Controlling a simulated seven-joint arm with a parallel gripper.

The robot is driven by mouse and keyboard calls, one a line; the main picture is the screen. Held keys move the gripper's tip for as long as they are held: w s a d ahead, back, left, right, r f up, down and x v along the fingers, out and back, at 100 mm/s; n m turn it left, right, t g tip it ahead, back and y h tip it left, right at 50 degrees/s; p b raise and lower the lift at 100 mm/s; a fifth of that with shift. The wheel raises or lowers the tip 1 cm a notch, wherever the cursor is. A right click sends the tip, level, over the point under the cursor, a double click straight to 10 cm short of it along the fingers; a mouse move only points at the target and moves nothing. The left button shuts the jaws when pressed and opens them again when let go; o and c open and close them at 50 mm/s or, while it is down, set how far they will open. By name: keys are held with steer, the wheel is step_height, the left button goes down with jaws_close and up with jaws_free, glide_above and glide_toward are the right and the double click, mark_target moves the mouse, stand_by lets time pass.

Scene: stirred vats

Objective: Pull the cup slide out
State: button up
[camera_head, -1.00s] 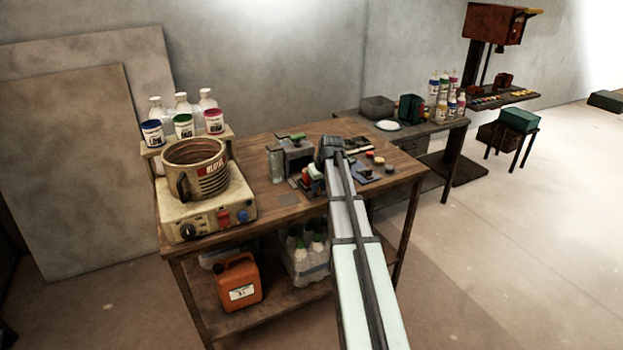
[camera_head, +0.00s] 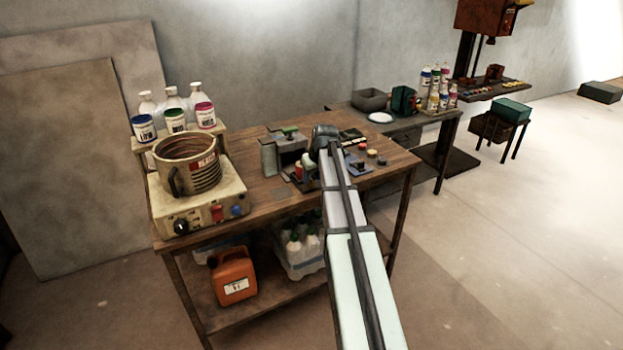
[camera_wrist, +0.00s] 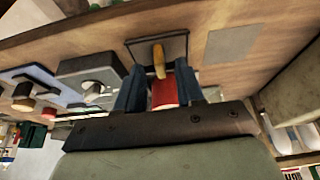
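In the wrist view my gripper (camera_wrist: 163,92) has its two dark blue fingers apart, one on each side of a red piece (camera_wrist: 165,92). The red piece fills most of the gap; I cannot tell whether the fingers press on it. Just beyond it is a tan, lever-like piece (camera_wrist: 159,60) in front of a dark-framed plate (camera_wrist: 180,46). I cannot make out which part is the cup slide. My fingertips are hidden there.
A hotplate (camera_head: 200,215) with a large pot (camera_head: 185,177) stands at the bench's left end, before a small shelf of jars and bottles. Small knobs (camera_head: 372,153) lie right of my arm. An orange canister (camera_head: 232,277) is on the lower shelf. Bare wood separates hotplate and device.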

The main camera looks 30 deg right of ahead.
steer(key=v, duration=1.2)
steer(key=shift+r, duration=0.2)
